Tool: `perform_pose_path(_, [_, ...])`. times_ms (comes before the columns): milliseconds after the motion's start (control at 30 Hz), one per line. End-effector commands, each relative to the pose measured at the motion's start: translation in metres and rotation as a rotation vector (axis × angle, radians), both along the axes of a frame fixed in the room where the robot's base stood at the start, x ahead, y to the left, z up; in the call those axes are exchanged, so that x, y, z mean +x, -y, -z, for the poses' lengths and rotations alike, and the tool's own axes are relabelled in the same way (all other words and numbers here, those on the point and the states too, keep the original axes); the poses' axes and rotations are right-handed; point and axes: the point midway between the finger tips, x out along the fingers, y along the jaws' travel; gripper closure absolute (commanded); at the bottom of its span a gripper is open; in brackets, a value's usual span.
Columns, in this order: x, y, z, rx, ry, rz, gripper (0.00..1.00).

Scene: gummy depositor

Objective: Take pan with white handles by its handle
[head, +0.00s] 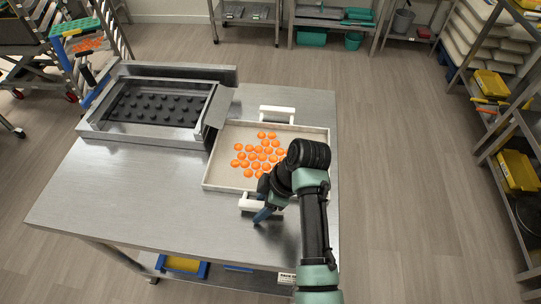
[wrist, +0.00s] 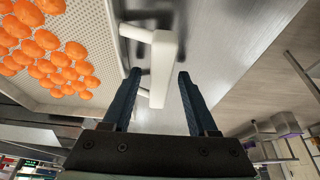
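A shallow pan (head: 209,182) with two white handles and several orange gummies lies on the steel table. Its far handle (head: 277,111) is at the back edge. Its near handle (head: 249,203) is at the front edge, partly hidden by my arm in the head view. My gripper (head: 264,215) is at the near handle. In the wrist view, my gripper (wrist: 158,84) is open, with its two dark fingers apart. The white near handle (wrist: 161,68) reaches into the space between the fingertips, close to the left finger. Whether a finger touches it, I cannot tell.
A metal depositor (head: 155,103) with a dark, knobbed plate stands left of the pan on the steel table (head: 130,195). The table's front left is clear. Shelves with yellow bins (head: 517,170) stand at the right, and a rack (head: 85,40) at the back left.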

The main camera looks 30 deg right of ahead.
Motion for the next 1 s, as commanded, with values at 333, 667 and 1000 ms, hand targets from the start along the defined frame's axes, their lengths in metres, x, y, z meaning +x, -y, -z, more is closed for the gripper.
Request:
perform_pose_path(333, [0.0000, 0.0002, -0.0005, 0.000, 0.000, 0.000, 1.00])
perform_pose_path(667, [0.0000, 0.0003, -0.0006, 0.000, 0.000, 0.000, 1.00])
perform_pose_path(1000, [0.0001, 0.0005, -0.0008, 0.000, 0.000, 0.001, 1.00])
